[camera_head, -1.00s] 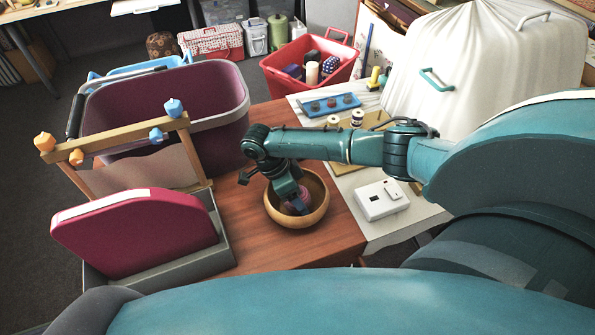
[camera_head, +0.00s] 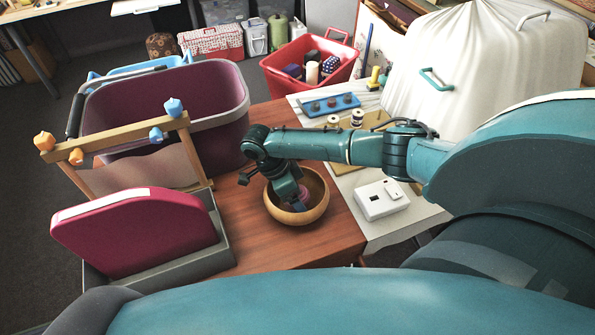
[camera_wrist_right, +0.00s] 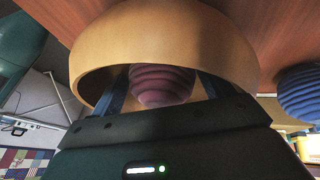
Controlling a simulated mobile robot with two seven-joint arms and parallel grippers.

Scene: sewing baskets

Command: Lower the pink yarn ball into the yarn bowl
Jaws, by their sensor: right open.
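The wooden yarn bowl (camera_head: 290,218) stands on the brown table in the head view, and its rim and wall (camera_wrist_right: 110,30) fill the top of the right wrist view. The pink yarn ball (camera_head: 304,193) is inside the bowl, partly hidden by my gripper; it also shows, ridged and dark pink, in the wrist view (camera_wrist_right: 164,84). My right gripper (camera_head: 297,206) reaches down into the bowl. Its fingers (camera_wrist_right: 163,88) are open, one on each side of the ball. Whether they touch it cannot be told. My left gripper is not in view.
A blue yarn ball (camera_wrist_right: 300,92) lies beside the bowl in the wrist view. A purple basket (camera_head: 225,120) and a wooden frame (camera_head: 120,137) stand to the left. A white box (camera_head: 378,205) lies to the right. The table in front of the bowl is clear.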

